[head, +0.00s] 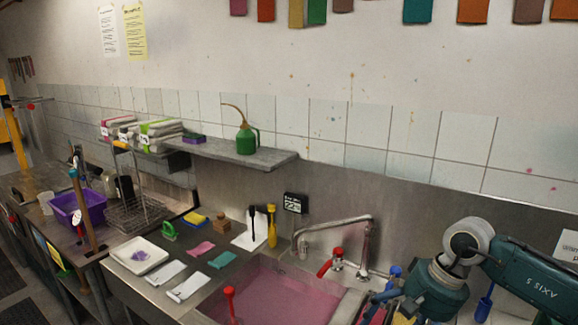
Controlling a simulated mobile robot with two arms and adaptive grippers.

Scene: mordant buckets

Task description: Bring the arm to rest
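My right arm (525,275), teal with a grey joint, comes in from the right edge over the right end of the sink counter. Its end points down and left beside the sink basin (290,290), which holds pink liquid. Some bluish-grey parts at its end show near the bottom edge. I cannot make out the fingertips or whether they hold anything. My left gripper and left arm are not in view.
A steel tap (365,240) with a red handle (331,263) stands behind the basin. A white tray (118,257), cloth swatches and a purple tub (68,207) lie to the left. A shelf (270,160) carries a green can (246,141). A blue-handled tool (484,303) is below my arm.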

